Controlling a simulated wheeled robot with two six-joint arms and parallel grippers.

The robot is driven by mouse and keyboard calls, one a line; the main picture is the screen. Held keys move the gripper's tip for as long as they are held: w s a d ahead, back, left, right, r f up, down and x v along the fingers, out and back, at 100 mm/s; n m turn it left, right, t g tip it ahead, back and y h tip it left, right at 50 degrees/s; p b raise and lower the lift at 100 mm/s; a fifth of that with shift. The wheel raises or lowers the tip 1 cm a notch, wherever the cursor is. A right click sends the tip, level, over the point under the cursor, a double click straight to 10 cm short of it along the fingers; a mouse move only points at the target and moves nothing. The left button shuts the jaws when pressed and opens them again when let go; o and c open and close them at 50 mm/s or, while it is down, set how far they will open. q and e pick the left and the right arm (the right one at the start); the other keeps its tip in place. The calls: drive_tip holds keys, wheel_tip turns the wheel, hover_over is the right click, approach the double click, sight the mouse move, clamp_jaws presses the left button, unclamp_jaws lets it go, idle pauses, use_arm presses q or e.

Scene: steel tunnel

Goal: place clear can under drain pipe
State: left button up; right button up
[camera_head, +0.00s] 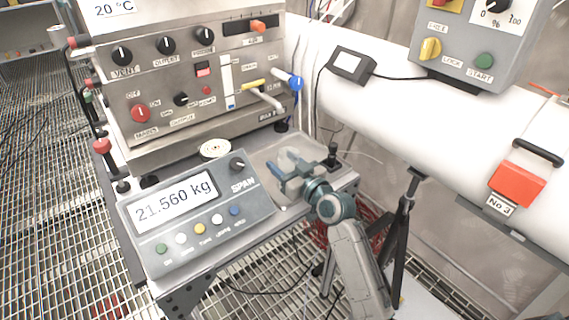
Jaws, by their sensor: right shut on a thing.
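My right gripper (283,163) has blue-tipped fingers and reaches in from the lower right. It is over the steel weighing plate beside the scale display, below and to the right of the drain pipe (268,100). This short pale pipe, with a yellow lever at its root, sticks out of the front of the control box and bends down. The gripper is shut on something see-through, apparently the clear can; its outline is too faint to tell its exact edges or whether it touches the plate. My left gripper is not in view.
The scale display (200,213) reads 21.560 kg, in front of the steel control box (190,90). A blue valve knob (296,82) sits right of the pipe. A large white pipe (450,120) crosses the right side. A small round pale disc (215,148) lies behind the display.

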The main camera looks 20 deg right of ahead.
drive_tip(key=o, duration=1)
drive_tip(key=shift+c, duration=0.2)
drive_tip(key=shift+r, duration=0.1)
